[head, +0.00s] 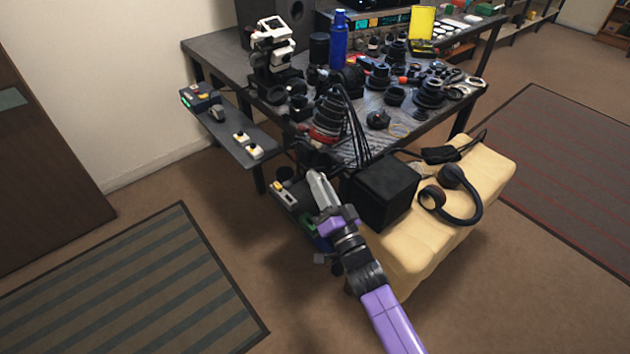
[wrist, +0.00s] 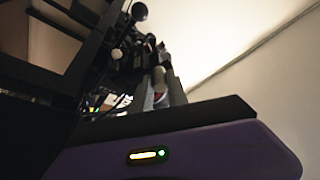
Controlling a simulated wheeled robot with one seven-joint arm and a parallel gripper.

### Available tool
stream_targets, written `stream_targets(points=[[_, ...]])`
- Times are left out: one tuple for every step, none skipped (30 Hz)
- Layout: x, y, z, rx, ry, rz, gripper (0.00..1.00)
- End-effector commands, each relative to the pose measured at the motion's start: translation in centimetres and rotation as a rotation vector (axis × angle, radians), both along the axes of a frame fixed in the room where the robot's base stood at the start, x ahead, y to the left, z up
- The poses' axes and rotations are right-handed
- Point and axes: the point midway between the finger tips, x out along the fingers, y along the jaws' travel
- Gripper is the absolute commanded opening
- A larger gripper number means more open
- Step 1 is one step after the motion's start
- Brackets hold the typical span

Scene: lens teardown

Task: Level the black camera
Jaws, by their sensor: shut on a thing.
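I cannot surely pick out the black camera. A large black lens-like body with a red ring (head: 328,122) stands at the table's near left edge and could be part of it. My gripper (head: 316,172) is just below it in the head view, its pale fingers pointing up the picture. The gripper is shut on a dark thing (head: 312,152) at the fingertips, whose shape is mostly hidden.
The dark table (head: 205,47) is crowded with lenses, a blue bottle (head: 338,42) and a white-and-black microscope-like device (head: 273,45). A low shelf (head: 225,128) is at its left. A black box (head: 385,190) and headphones (head: 455,195) lie on a cream bench (head: 490,165) close right of my arm. The left floor is clear.

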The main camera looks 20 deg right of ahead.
Motion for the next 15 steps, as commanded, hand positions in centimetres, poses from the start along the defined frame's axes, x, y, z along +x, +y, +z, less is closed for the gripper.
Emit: stream_targets(points=[[0.0, -0.1, 0.7, 0.023, 0.003, 0.000, 0.00], [0.1, -0.2, 0.8, 0.038, 0.006, 0.000, 0.00], [0.1, -0.3, 1.0, 0.056, 0.011, 0.001, 0.00], [0.1, -0.4, 1.1, 0.070, 0.015, -0.001, 0.00], [0.1, -0.4, 1.2, 0.085, 0.019, -0.001, 0.00], [0.1, -0.5, 1.3, 0.105, 0.025, -0.001, 0.00], [0.2, -0.6, 1.4, 0.119, 0.028, 0.000, 0.00], [0.2, -0.6, 1.5, 0.134, 0.032, 0.000, 0.00], [0.2, -0.7, 1.6, 0.153, 0.036, 0.001, 0.00], [0.2, -0.8, 1.7, 0.167, 0.041, 0.001, 0.00], [0.3, -0.9, 1.8, 0.181, 0.045, 0.001, 0.00], [0.3, -1.0, 1.9, 0.202, 0.050, 0.000, 0.00], [0.3, -1.1, 2.0, 0.216, 0.054, 0.000, 0.00], [0.3, -1.1, 2.1, 0.229, 0.057, 0.000, 0.00], [0.3, -1.2, 2.2, 0.249, 0.063, 0.000, 0.00]])
